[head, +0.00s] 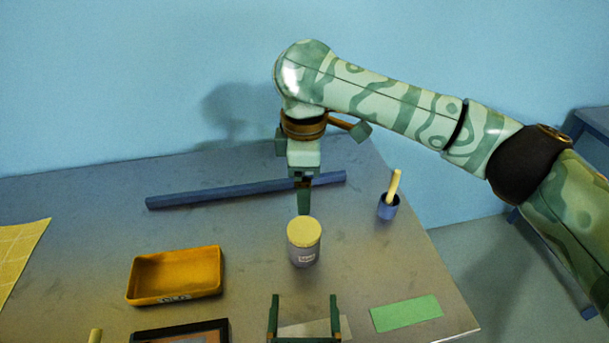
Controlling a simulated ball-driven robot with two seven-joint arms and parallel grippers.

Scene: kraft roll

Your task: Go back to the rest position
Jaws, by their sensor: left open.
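My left gripper (304,312) shows at the bottom edge of the head view. Its two green fingers stand wide apart with a pale flat piece (303,329) showing between them; I cannot tell its height above that piece. My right arm comes in from the right, and my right gripper (303,199) points down over the table, behind the lidded jar (304,252). It is seen edge-on, so its opening is hidden. The jar is grey with a yellow lid and a label, and stands upright.
A long blue bar (220,194) lies behind the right gripper on the grey table (90,230). An orange tray (178,257) sits left, with a dark-framed tray (215,329) nearer. A blue cup (387,208) with a stick and a green sheet (406,313) are right. A yellow gridded mat (18,257) lies far left.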

